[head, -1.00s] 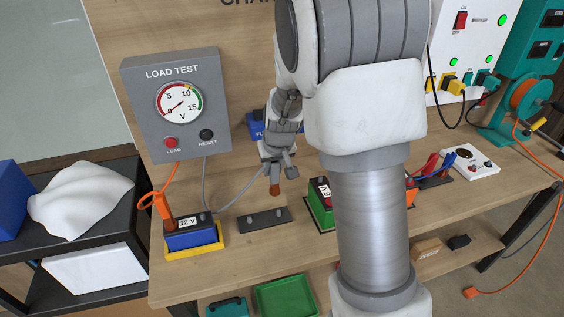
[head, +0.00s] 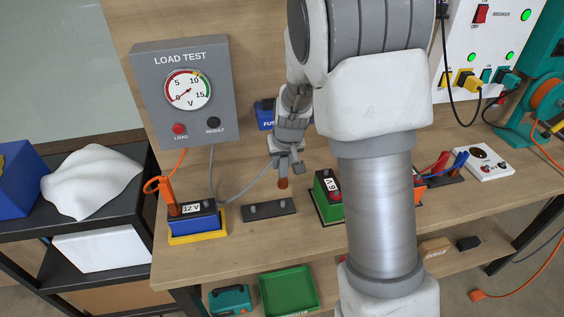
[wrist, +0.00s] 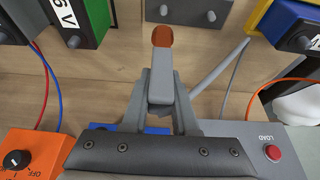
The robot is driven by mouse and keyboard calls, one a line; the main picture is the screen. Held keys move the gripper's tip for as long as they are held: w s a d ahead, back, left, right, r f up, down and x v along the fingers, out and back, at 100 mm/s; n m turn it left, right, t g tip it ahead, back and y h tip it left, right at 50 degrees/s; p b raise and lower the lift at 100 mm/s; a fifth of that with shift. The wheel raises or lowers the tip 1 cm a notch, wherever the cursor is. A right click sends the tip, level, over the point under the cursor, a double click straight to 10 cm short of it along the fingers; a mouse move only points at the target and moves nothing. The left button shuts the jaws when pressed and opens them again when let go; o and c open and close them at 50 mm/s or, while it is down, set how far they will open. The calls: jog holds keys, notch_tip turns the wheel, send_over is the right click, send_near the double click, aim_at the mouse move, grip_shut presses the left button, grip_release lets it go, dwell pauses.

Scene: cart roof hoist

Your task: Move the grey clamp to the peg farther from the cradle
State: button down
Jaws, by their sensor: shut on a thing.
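My gripper (head: 287,168) is shut on the grey clamp (wrist: 160,88). The clamp's brown tip (head: 283,183) points down, and a grey cable trails from it to the left in the head view. A dark rack (head: 268,210) with two short pegs lies on the bench just below and in front of the clamp; the clamp appears clear of it. The yellow cradle (head: 197,238) left of the rack holds a blue 12 V battery (head: 195,222). The peg farther from the cradle (wrist: 163,10) is nearly in line with the clamp's tip in the wrist view.
An orange clamp (head: 168,195) stands at the 12 V battery's left end. The grey load tester (head: 186,95) stands behind it. A green battery (head: 327,197) is right of the rack, partly hidden by my arm. An orange box (wrist: 35,155) shows in the wrist view.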

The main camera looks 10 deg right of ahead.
aim_at(282, 177)
jog(key=shift+f+b, duration=2.35)
jog(key=shift+f, duration=0.5)
jog(key=shift+f+b, duration=1.6)
jog(key=shift+b, duration=0.25)
jog(key=c, duration=0.6)
grip_release()
jog(key=shift+r, duration=0.1)
jog(key=p+v, duration=0.1)
jog(key=v, duration=1.6)
jog(key=shift+p, duration=0.35)
jog(key=shift+r, duration=0.15)
